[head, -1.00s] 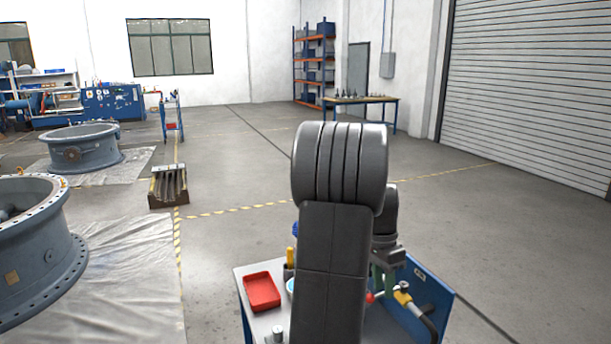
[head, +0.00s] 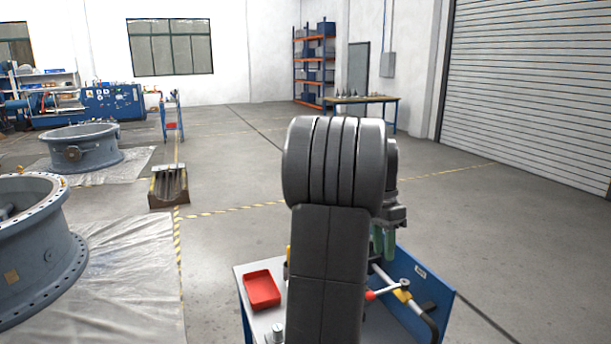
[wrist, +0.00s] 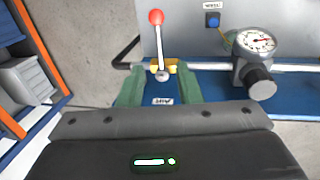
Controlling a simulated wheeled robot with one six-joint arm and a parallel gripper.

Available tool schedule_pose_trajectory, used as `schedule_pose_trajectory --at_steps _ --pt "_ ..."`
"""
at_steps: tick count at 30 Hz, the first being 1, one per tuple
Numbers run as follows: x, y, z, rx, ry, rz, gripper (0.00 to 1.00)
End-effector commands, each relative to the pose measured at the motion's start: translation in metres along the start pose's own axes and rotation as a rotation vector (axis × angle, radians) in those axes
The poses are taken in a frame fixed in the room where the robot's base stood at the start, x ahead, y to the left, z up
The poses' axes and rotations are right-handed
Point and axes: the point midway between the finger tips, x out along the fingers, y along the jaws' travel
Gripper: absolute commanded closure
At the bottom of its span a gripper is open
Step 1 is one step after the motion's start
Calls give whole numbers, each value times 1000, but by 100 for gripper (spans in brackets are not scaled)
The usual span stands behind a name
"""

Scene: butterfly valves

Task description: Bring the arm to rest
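My arm rises in the middle of the head view and hides part of the blue bench. My gripper (head: 383,243) hangs behind it, above the bench's pipe and valve. In the wrist view its two green fingers (wrist: 158,72) stand apart, with nothing held between them. A lever with a red knob (wrist: 156,17) shows beyond and between the fingertips, on a yellow mount (wrist: 178,67). In the head view the red knob (head: 370,295) and yellow mount (head: 402,291) lie below the gripper, apart from it.
A red tray (head: 262,290) lies on the bench. Large grey valve bodies (head: 35,240) stand at the left. The floor behind the bench is open.

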Motion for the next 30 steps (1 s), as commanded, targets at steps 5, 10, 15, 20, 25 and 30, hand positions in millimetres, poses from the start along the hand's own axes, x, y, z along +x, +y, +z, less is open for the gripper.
schedule_pose_trajectory --at_steps 5,10,15,20,25,30 --pt "-32 0 0 0 2 -4 68" --pt "-36 1 0 0 -3 3 68" --pt "-6 1 0 0 -2 3 68" --pt "25 1 1 0 -3 4 68" --pt "59 1 1 0 -3 5 68" --pt "92 2 1 0 -3 5 68"
